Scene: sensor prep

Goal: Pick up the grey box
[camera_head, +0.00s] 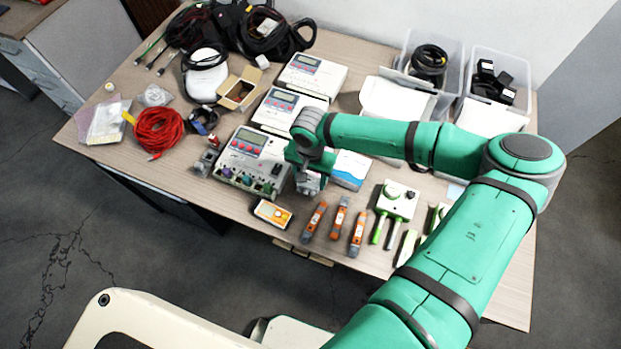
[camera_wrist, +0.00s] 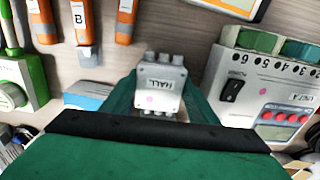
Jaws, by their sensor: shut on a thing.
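My gripper (camera_head: 306,170) is over the middle of the table, beside the right end of a large grey-white instrument with dials (camera_head: 252,160). In the wrist view its green fingers stand on both sides of a small grey box (camera_wrist: 158,84) marked "HALL", and they are shut on it. The box has rounded lugs along its edge and a pink dot. In the head view the grey box (camera_head: 309,184) shows just below my gripper, partly covered by it. I cannot tell whether the box touches the table.
Orange-grey tools (camera_head: 340,218) and a yellow meter (camera_head: 272,213) lie at the front edge. A blue-white box (camera_head: 350,168) stands close to the right of my gripper. A green-white device (camera_head: 397,200) lies farther right. Red cable (camera_head: 160,130) lies at left; clear bins (camera_head: 436,50) stand at back right.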

